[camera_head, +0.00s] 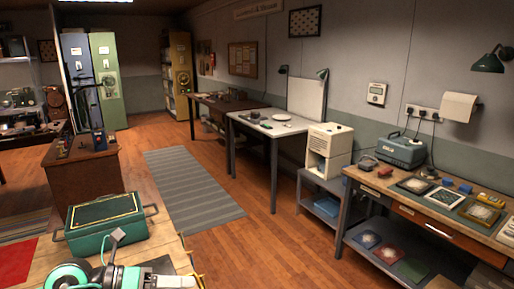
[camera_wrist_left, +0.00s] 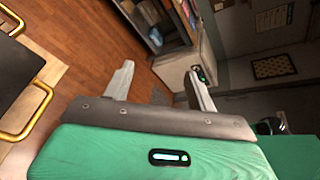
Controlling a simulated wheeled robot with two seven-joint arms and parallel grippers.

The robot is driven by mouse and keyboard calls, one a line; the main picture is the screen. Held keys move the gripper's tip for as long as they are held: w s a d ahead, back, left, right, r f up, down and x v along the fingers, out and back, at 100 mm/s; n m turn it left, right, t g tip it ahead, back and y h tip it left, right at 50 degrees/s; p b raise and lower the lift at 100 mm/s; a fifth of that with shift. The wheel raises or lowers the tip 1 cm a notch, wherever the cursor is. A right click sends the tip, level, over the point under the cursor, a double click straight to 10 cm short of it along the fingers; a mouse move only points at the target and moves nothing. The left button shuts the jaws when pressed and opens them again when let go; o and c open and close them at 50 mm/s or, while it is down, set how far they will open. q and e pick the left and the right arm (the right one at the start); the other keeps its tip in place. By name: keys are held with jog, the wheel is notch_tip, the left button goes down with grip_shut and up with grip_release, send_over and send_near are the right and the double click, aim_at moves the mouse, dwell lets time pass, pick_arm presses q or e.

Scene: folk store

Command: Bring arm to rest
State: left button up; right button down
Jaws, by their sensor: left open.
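My left gripper (camera_head: 113,246) is at the bottom left of the head view, in front of the green box (camera_head: 103,215). In the left wrist view my left gripper (camera_wrist_left: 160,70) has its two grey fingers spread apart, with nothing between them. The green-and-white left arm (camera_head: 75,277) comes in at the bottom. My right gripper is not in view.
The wooden table (camera_head: 150,250) near me holds the green box and a dark tray (camera_head: 160,265) with gold handles. A striped rug (camera_head: 190,185) lies beyond on the open wooden floor. A workbench (camera_head: 440,215) with several small items stands at the right.

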pick_arm(q)
notch_tip(320, 180, up, 5)
jog(key=s+d+n+t+h, duration=0.1)
jog(key=d+n+t+h, duration=0.2)
jog(key=n+t+h, duration=0.2)
jog(key=w+a+n+t+y, duration=0.2)
jog(key=a+n+t+y, duration=0.3)
jog(key=n+t, duration=0.55)
jog(key=s+a+f+n+g+y, duration=0.15)
jog(key=a+f+n+y, duration=0.25)
jog(key=f+n+y, duration=0.4)
jog(key=s+a+f+n+g+y, duration=0.15)
jog(key=a+f+n+y, duration=0.4)
jog(key=n, duration=0.55)
jog(key=s+d+f+n+g, duration=0.2)
jog(key=s+d+f+g, duration=0.1)
jog(key=s+f+g, duration=0.55)
jog(key=s+d+f+n+g, duration=0.1)
jog(key=s+d+f+g, duration=0.2)
jog(key=s+f+g, duration=0.55)
jog(key=s+f+t, duration=0.2)
jog(key=s+f, duration=0.1)
jog(key=f, duration=2.7)
jog(key=s+a+f, duration=0.2)
jog(key=s+f, duration=0.8)
jog(key=f, duration=0.1)
jog(key=s+a+f+g, duration=0.1)
jog(key=s+a+f, duration=0.1)
jog(key=s+f, duration=0.8)
jog(key=shift+f, duration=0.5)
